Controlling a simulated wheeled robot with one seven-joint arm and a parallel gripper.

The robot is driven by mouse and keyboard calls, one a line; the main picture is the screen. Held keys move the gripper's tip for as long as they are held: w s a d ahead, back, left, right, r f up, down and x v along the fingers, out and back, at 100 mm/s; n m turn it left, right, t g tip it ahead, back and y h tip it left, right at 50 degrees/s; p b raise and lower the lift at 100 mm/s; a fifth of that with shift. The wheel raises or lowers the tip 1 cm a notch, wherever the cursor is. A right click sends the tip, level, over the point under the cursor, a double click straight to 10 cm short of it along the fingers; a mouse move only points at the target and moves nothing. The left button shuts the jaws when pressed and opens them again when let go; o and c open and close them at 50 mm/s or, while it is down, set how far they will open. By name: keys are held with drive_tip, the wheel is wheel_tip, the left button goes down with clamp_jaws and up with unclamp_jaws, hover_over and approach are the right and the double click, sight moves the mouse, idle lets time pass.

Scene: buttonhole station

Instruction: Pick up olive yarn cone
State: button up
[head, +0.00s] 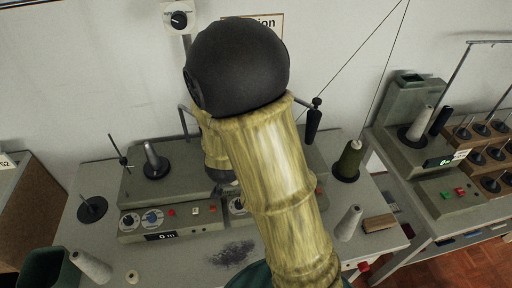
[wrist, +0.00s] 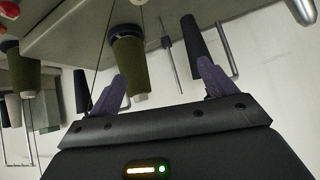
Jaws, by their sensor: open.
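The olive yarn cone (head: 349,160) stands on a dark round base at the right rear of the grey table, beside the machine. In the wrist view, which looks upside down, the olive cone (wrist: 132,65) appears ahead of my gripper (wrist: 160,70). The cone lies nearer the left finger than the right, and its tip shows between the two purple-grey fingers. My gripper is open and empty, and I see no contact with the cone. In the head view my arm hides the gripper and the middle of the machine.
A black cone (head: 313,125) stands just left of the olive cone, and also shows by the right finger in the wrist view (wrist: 192,35). Threads rise nearby. A second table holds another machine (head: 412,95).

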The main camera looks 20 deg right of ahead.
drive_tip(key=d+f+m+t+h+b, duration=0.1)
drive_tip(key=h+b, duration=0.1)
drive_tip(key=h, duration=0.1)
drive_tip(key=w+d+m+t+h+b, duration=0.1)
drive_tip(key=h+b, duration=0.1)
drive_tip(key=h, duration=0.1)
drive_tip(key=d+f+t+h+b, duration=0.1)
drive_tip(key=t+h+b, duration=0.1)
drive_tip(key=h, duration=0.1)
drive_tip(key=shift+w+d+f+m+b, duration=0.15)
drive_tip(key=shift+w+f+m+b, duration=0.15)
drive_tip(key=shift+m+b, duration=0.1)
drive_tip(key=p+x, duration=0.1)
drive_tip(key=x, duration=0.5)
drive_tip(key=p+x, duration=0.1)
drive_tip(key=x, duration=0.5)
drive_tip(key=shift+w+d+r+p, duration=0.1)
drive_tip(key=shift+r+p, duration=0.1)
drive_tip(key=shift+p, duration=0.15)
